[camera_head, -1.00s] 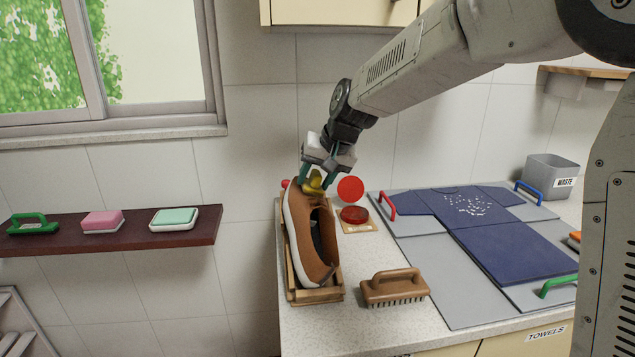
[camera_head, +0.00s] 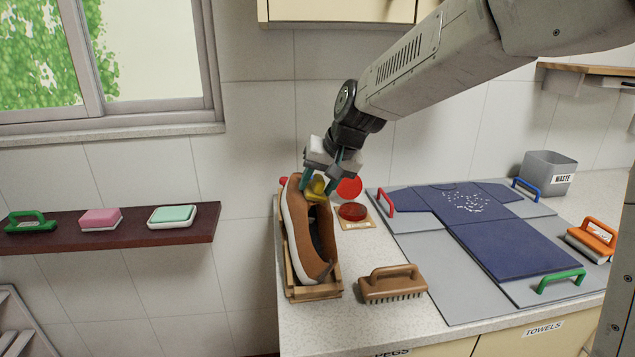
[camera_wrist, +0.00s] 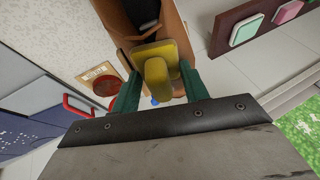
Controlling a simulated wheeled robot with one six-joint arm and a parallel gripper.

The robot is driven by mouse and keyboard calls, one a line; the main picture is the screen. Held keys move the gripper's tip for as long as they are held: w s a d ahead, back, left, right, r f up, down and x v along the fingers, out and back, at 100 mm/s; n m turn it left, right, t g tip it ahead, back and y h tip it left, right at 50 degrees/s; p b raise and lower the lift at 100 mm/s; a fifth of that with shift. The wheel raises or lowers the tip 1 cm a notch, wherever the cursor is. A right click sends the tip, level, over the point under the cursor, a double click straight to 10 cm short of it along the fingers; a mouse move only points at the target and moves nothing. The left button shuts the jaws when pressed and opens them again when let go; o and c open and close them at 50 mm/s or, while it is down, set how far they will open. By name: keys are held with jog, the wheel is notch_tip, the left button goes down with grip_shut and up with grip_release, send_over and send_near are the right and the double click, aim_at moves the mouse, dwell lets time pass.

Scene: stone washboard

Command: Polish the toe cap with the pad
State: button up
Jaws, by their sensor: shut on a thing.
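The brown shoe (camera_head: 302,240) with a white sole lies in a wooden cradle (camera_head: 318,293) at the left end of the counter, its toe toward the wall. My gripper (camera_head: 317,189) is at the toe end, shut on the yellow pad (camera_head: 316,187). In the wrist view the pad (camera_wrist: 155,72) sits between the green fingers of my gripper (camera_wrist: 158,88), over the shoe's upper (camera_wrist: 113,14). The pad looks very close to the toe cap; I cannot tell whether it touches. The pad and fingers hide part of the toe cap.
A red polish tin (camera_head: 353,211) is right of the shoe, with a red disc (camera_head: 350,188) behind it. A brown brush (camera_head: 392,284) stands in front. A folding board (camera_head: 420,250) with a blue shirt (camera_head: 510,250) fills the right. A wall shelf (camera_head: 120,236) holds cleaning items.

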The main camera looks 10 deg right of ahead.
jog(key=shift+d+r, duration=0.3)
jog(key=shift+r, duration=0.6)
jog(key=shift+d+r, duration=0.35)
jog(key=shift+r, duration=0.6)
jog(key=shift+d+r, duration=0.3)
jog(key=shift+r, duration=0.6)
jog(key=r, duration=0.1)
jog(key=d+r, duration=0.1)
jog(key=r, duration=0.1)
jog(key=shift+w+f, duration=0.1)
